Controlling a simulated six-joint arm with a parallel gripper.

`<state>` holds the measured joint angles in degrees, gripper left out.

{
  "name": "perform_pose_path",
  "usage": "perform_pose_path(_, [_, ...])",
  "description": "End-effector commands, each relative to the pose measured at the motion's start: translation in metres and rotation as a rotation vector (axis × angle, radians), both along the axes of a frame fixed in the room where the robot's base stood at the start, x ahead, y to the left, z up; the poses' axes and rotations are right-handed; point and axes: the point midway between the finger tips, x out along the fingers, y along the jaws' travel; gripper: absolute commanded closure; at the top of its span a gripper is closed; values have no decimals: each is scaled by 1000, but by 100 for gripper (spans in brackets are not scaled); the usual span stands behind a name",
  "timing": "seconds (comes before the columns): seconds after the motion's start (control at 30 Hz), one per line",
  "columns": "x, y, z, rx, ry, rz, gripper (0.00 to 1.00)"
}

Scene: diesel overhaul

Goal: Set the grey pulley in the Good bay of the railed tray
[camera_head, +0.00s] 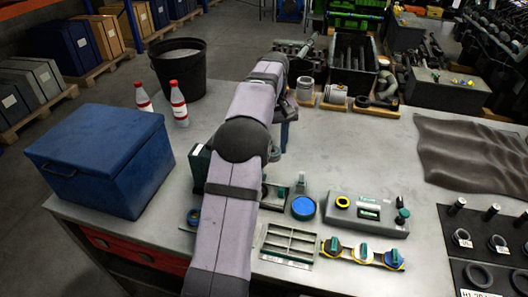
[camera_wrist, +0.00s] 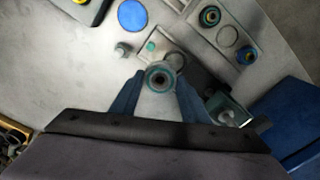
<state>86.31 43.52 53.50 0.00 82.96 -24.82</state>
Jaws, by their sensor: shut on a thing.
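My gripper (camera_wrist: 158,98) points down over the table, with its blue fingers shut on a grey round part with a teal ring at its centre, which looks like the grey pulley (camera_wrist: 159,78). A pale railed tray (camera_head: 290,243) split into several bays lies at the table's front edge, well nearer the camera than my gripper. Its bays look empty; I cannot read which is Good.
A blue lidded box (camera_head: 103,158) and two red-capped bottles (camera_head: 178,104) stand left of my arm. A blue disc (camera_head: 303,207), a grey fixture block (camera_head: 368,211) and a strip of coloured parts (camera_head: 362,253) sit around the tray. The central tabletop is clear.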

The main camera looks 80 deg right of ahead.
Motion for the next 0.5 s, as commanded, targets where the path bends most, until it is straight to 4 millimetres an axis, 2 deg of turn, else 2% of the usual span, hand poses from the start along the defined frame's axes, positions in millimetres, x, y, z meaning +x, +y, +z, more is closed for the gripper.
perform_pose_path(0.03, [-9, 4, 14, -3, -1, -15, 81])
perform_pose_path(0.13, [-17, 13, 20, -1, 0, -31, 81])
perform_pose_path(0.33, [-31, 33, 26, 0, 0, -58, 81])
perform_pose_path(0.5, [-46, 60, 26, 0, 0, -88, 81])
